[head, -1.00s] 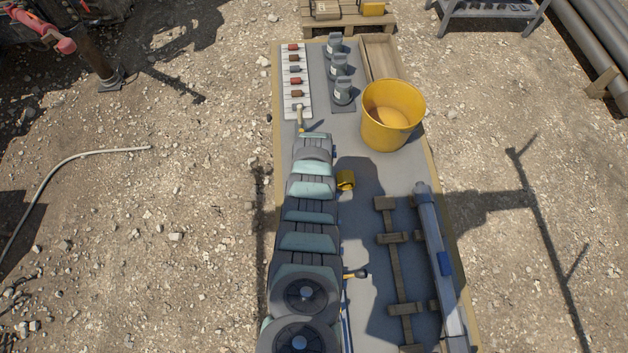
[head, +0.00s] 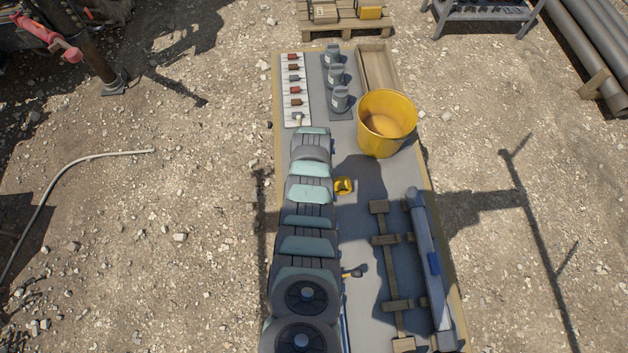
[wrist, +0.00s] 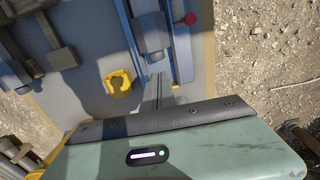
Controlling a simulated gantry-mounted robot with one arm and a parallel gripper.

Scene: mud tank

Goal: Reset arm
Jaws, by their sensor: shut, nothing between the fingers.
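My arm reaches up the left part of the long grey table (head: 360,230) in the head view. The arm's end hides my gripper there. In the wrist view my gripper (wrist: 158,92) is shut and empty, a narrow pair of fingers pointing down past the dark edge of my wrist. It appears above the grey tabletop beside blue equipment (wrist: 150,32). A yellow clip-like piece (wrist: 118,83) lies on the table left of the fingers. A yellow piece (head: 344,186) also shows right of my arm in the head view.
A yellow bucket (head: 387,122) with tan contents stands right of my arm's end. Several grey canisters (head: 336,76) and a white strip with small coloured parts (head: 294,90) stand at the far end. A wooden rack (head: 390,260) and a grey tube (head: 428,265) occupy the right side.

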